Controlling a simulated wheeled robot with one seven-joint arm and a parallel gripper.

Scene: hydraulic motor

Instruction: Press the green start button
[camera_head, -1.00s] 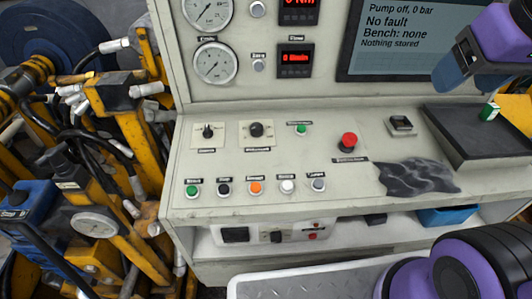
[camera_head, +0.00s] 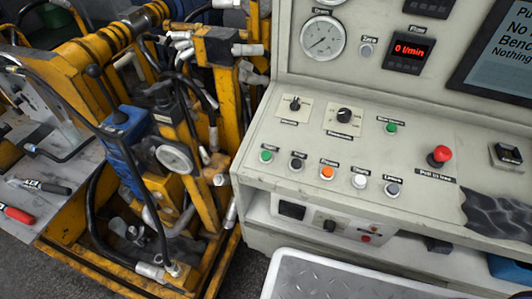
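A green button (camera_head: 266,157) sits at the left end of the lower button row on the sloped grey control panel (camera_head: 430,215); its small label is hard to read. Right of it in the row are a black button (camera_head: 297,164), an orange button (camera_head: 327,173), a white button (camera_head: 360,181) and a grey button (camera_head: 393,190). A second green button or lamp (camera_head: 391,127) sits higher, right of two black knobs, its label too small to read. My gripper is out of view.
A red mushroom button (camera_head: 440,155) stands up from the panel at right. Crumpled dark cloth (camera_head: 497,211) lies by the panel's right side. A pressure gauge (camera_head: 323,37) and a red display (camera_head: 409,52) reading 0 l/min are above. Yellow machinery (camera_head: 190,160) with hoses crowds the left.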

